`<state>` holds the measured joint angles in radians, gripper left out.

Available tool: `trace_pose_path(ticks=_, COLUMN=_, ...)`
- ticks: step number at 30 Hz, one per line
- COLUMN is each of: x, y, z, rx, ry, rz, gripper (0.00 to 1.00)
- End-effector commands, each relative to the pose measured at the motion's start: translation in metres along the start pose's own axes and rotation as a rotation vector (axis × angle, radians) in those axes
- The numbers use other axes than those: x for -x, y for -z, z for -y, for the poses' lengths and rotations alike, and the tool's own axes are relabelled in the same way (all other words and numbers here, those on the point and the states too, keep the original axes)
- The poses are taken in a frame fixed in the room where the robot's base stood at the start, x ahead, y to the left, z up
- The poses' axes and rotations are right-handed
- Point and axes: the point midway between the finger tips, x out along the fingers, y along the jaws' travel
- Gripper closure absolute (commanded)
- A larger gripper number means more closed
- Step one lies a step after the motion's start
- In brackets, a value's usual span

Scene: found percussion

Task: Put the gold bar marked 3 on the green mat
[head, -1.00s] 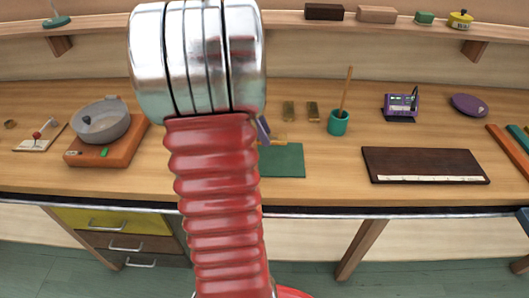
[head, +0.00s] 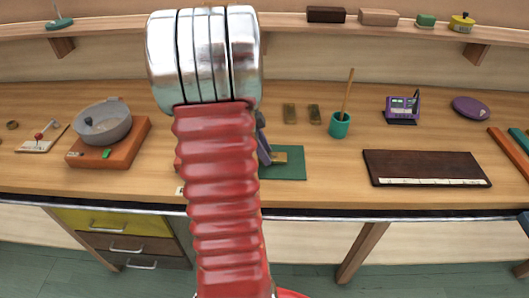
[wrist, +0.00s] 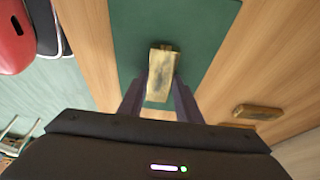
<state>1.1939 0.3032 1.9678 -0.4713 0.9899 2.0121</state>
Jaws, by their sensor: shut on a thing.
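My gripper (wrist: 158,88) is shut on a gold bar (wrist: 162,72), held between its two dark fingers. The bar is over the green mat (wrist: 205,25) in the wrist view; I cannot tell whether it touches the mat. My red arm hides the rest. No number can be read on the bar.
Two more gold bars (head: 289,113) (head: 314,114) lie behind the mat. A teal cup (head: 340,125) with a stick stands to their right. A dark brown board (head: 425,166) lies farther right. An orange base with a grey bowl (head: 103,127) is at left.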

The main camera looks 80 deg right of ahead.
Motion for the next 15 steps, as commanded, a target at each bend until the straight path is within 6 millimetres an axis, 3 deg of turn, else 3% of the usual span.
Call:
trace_pose_path(ticks=11, x=-0.0028, y=-0.0006, z=0.0005, rx=-0.001, ry=0.001, rz=0.0, gripper=1.0)
trace_pose_path(ticks=12, x=-0.0039, y=-0.0011, z=0.0001, rx=-0.001, ry=0.0, rz=0.0, gripper=0.68)
trace_pose_path(ticks=15, x=-0.0036, y=-0.0009, z=0.0001, rx=-0.001, ry=0.0, rz=0.0, gripper=0.61)
